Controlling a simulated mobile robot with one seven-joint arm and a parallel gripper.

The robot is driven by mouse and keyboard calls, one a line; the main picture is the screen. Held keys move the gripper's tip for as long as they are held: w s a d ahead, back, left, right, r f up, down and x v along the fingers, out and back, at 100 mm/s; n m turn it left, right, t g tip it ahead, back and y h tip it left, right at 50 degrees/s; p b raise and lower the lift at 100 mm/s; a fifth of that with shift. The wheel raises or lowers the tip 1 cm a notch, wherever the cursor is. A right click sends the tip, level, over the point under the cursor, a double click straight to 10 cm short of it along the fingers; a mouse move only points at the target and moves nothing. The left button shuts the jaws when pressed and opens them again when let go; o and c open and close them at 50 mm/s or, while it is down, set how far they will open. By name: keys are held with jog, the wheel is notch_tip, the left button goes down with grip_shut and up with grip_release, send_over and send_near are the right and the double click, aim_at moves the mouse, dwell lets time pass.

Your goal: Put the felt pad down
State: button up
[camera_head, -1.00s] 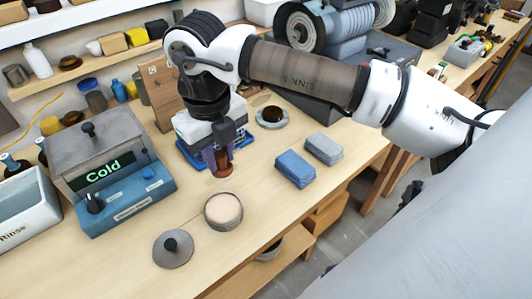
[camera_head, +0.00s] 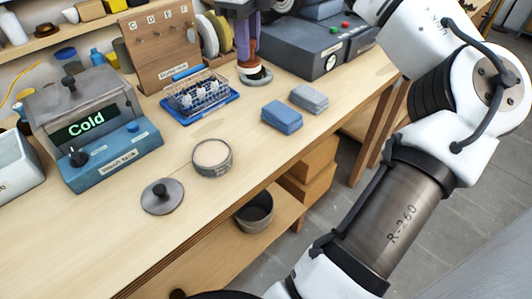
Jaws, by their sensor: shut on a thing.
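My gripper (camera_head: 247,46), with purple fingers, is at the top centre of the view, pointing down. It is shut on a reddish-brown piece with a wider round base, which I take to be the felt pad (camera_head: 249,65). The pad is upright, at or just above a round grey dish (camera_head: 266,80) with a dark middle. I cannot tell whether the pad touches the dish. The pad hides part of the dish.
A wire basket (camera_head: 198,96) on a blue tray stands left of the dish. A blue block (camera_head: 282,117) and a grey block (camera_head: 309,98) lie in front. An open round tin (camera_head: 212,157), its knobbed lid (camera_head: 161,198) and the "Cold" box (camera_head: 95,125) are nearer. A dark grey case (camera_head: 318,50) stands at right.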

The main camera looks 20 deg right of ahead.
jog(key=shift+d, duration=0.1)
notch_tip(320, 180, down, 20)
jog(key=shift+r+p, duration=0.1)
jog(key=shift+p, duration=0.95)
jog(key=shift+f, duration=0.2)
jog(key=o, duration=0.8)
jog(key=shift+o, duration=0.2)
jog(key=shift+r, duration=0.1)
notch_tip(320, 180, up, 12)
jog(key=b, duration=0.1)
jog(key=shift+r, duration=0.15)
jog(key=shift+s, duration=0.1)
